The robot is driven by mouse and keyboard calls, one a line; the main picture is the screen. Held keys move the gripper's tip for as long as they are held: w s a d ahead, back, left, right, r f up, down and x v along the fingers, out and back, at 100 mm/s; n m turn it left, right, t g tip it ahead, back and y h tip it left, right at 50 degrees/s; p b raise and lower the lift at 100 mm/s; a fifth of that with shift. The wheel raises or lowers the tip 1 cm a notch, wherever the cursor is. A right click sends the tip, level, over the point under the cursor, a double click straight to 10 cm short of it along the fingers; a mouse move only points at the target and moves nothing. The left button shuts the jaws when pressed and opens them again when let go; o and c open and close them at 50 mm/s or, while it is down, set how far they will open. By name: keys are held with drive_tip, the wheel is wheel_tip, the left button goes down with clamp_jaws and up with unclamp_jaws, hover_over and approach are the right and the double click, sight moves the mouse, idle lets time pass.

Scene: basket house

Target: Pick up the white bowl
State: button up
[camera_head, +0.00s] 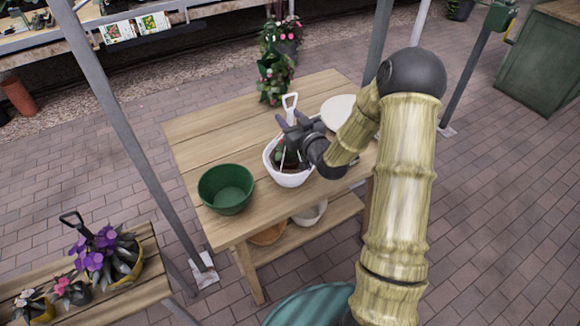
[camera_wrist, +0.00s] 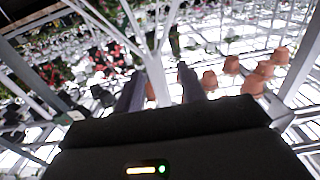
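The white bowl (camera_head: 290,179) stands on the wooden table (camera_head: 215,145), near its front right part. Something dark, reddish and green shows inside it, partly hidden by my gripper. My gripper (camera_head: 291,121) is over the bowl's back right side, with its fingers pointing up and left in the picture. In the wrist view my gripper (camera_wrist: 160,86) has its two dark fingers apart, with no held object visible between them. The bowl is not recognisable in the wrist view. I cannot tell whether my gripper touches the bowl.
A green bowl (camera_head: 227,188) stands left of the white bowl. A white-handled tool (camera_head: 290,102) rises just behind my gripper. A white plate (camera_head: 340,112) and a flowering plant (camera_head: 272,75) are farther back. Metal posts (camera_head: 125,125) flank the table. The table's left back is clear.

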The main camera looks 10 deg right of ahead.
sight(290, 94)
idle(0.4)
clamp_jaws()
drive_tip(key=shift+r, duration=0.15)
wheel_tip(290, 94, up, 10)
drive_tip(key=shift+f+b, duration=0.1)
drive_tip(key=shift+b, duration=0.4)
idle(0.5)
